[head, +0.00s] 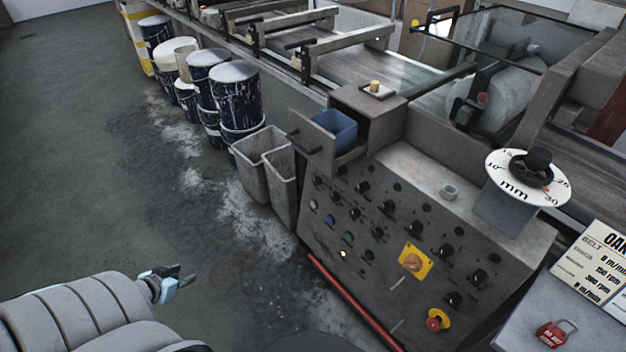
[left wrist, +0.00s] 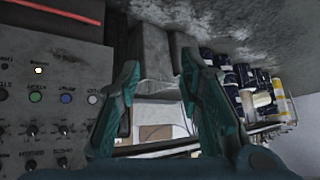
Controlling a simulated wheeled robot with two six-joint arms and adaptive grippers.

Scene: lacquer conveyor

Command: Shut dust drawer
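The dust drawer (head: 308,137) stands pulled out of its grey housing (head: 378,112) at the top left corner of the control cabinet. A blue bin or liner (head: 338,130) shows inside it. A dark bar handle is on its front. My left gripper (head: 178,278) is low at the left in the head view, over the floor, well apart from the drawer. In the left wrist view its teal fingers (left wrist: 160,70) are spread and empty. I cannot make out the drawer clearly in that view. My right gripper is not in view.
The control panel (head: 375,235) with knobs and a yellow-backed switch faces the aisle. Two grey bins (head: 265,165) stand below the drawer. Several paint-streaked drums (head: 233,92) line the conveyor. A red rail (head: 345,295) runs along the cabinet foot. The floor at left is clear.

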